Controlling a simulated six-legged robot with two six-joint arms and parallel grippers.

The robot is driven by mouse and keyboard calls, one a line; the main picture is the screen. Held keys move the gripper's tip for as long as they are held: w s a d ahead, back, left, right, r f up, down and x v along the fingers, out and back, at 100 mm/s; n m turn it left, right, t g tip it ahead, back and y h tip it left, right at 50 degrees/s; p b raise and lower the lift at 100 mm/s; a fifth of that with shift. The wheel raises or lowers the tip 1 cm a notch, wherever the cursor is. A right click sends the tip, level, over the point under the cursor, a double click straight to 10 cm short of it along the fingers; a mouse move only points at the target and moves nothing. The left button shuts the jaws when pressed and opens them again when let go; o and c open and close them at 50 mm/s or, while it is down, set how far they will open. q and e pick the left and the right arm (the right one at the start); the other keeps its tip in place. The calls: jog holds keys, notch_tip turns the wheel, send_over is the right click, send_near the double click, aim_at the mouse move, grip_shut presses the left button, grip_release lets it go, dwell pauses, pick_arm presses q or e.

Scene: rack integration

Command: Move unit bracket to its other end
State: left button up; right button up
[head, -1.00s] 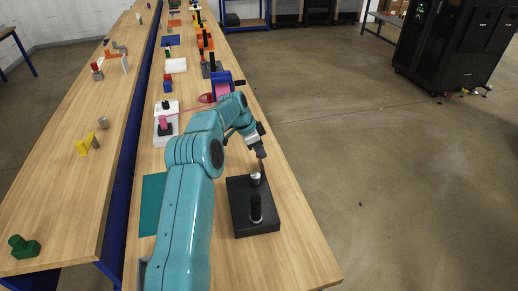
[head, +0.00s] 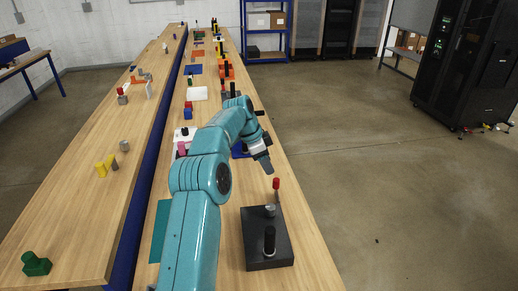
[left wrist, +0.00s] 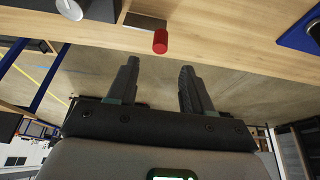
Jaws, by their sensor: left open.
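A black block (head: 284,251) lies on the right-hand table near its right edge. A black knob (head: 269,241) and a short grey cylinder (head: 270,211) stand on it. I cannot tell which part is the unit bracket. My left gripper (head: 266,168) is open and empty, apart from the red cap and just beyond it in the head view. In the left wrist view its fingers (left wrist: 160,72) are spread. My right gripper is out of view.
A teal mat (head: 160,230) lies left of the block, partly behind my arm. Several coloured parts and fixtures continue down the table. A second table (head: 75,215) with a green part (head: 36,264) stands to the left.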

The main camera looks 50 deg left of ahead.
pick_arm(q)
jog(key=p+v, duration=0.1)
jog(key=v, duration=0.6)
jog(key=shift+w+r, duration=0.1)
dwell(0.4)
